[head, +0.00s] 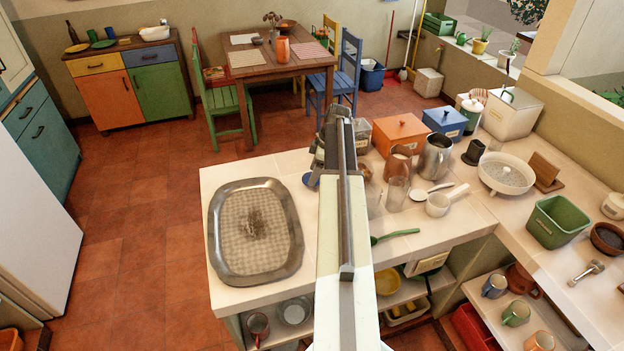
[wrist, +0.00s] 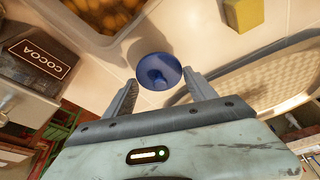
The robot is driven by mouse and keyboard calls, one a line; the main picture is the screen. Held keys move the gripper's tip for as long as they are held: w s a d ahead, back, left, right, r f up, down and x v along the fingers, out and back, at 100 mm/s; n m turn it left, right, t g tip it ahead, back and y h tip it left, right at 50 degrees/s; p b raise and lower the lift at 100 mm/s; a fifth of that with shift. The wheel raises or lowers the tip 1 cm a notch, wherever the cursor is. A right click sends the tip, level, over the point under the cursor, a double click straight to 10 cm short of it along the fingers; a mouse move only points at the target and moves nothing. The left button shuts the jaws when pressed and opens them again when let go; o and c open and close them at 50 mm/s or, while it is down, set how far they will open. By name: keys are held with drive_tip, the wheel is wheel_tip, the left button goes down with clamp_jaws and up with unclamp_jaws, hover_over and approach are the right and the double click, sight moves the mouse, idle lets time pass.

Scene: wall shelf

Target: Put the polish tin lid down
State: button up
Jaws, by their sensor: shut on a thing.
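The polish tin lid is a round blue disc with a small raised knob in its middle; it shows in the wrist view (wrist: 160,82). My gripper (wrist: 160,77) is shut on it, with one fingertip at each side of its rim. Pale countertop lies behind the lid, and I cannot tell how far below it is. My arm hides most of my gripper there.
A large metal tray (head: 291,268) lies left of my arm; it is at the right in the wrist view. A cocoa box (wrist: 40,62) and a yellow block (wrist: 243,15) are near. A metal pitcher (head: 436,157), orange box (head: 400,134) and white pan (head: 438,204) stand right of my arm.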

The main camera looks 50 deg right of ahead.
drive_tip(key=shift+w+d, duration=0.4)
drive_tip(key=shift+w, duration=0.05)
drive_tip(key=f+b, duration=0.4)
drive_tip(key=shift+w+d, duration=0.15)
drive_tip(key=shift+w, duration=0.05)
drive_tip(key=shift+r, duration=0.2)
drive_tip(key=shift+f, duration=0.15)
drive_tip(key=o, duration=1.3)
drive_tip(key=p+v, duration=1.2)
